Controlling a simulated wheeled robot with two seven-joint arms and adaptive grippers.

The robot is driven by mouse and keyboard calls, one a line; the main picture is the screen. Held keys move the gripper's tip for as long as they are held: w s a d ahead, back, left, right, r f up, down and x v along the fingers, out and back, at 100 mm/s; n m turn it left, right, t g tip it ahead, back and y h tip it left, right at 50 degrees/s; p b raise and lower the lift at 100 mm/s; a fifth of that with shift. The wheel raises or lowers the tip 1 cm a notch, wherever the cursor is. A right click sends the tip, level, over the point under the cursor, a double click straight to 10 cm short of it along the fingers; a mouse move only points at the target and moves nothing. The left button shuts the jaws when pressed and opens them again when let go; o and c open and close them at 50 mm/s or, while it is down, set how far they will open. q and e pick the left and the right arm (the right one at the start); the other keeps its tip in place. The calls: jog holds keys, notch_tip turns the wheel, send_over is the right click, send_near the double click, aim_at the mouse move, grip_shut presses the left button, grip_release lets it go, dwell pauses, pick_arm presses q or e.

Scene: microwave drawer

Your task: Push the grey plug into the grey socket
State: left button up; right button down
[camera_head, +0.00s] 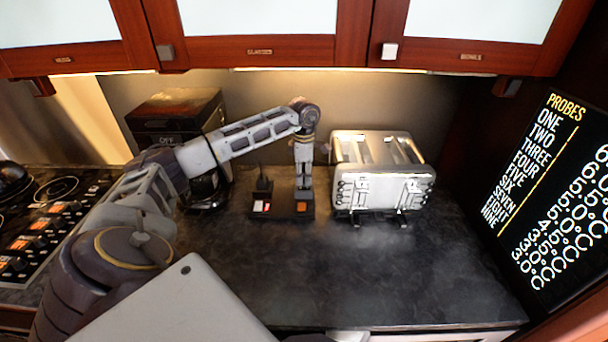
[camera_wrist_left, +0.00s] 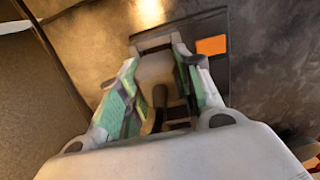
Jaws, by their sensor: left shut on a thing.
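My left gripper (camera_head: 304,186) points straight down over the right half of a dark socket board (camera_head: 283,211) on the counter, just behind its orange square. The board's orange square (camera_wrist_left: 211,45) shows beside the fingers. The grey socket is hidden under the gripper, so I cannot tell whether the plug touches it. My right gripper is not in view.
A dark upright plug (camera_head: 263,182) stands at the board's left half, behind a red and white label. A silver toaster (camera_head: 384,178) stands close on the right. A dark coffee machine (camera_head: 178,118) is behind my left arm. The front counter (camera_head: 330,275) is clear.

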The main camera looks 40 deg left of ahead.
pick_arm(q)
jog(key=shift+f+b, duration=0.3)
jog(key=shift+f, duration=0.3)
jog(key=shift+f+b, duration=0.45)
jog(key=shift+f, duration=0.35)
dwell(0.4)
jog(key=o, duration=1.1)
jog(key=shift+r, duration=0.1)
jog(key=shift+r, duration=5.85)
jog(key=shift+f, duration=0.1)
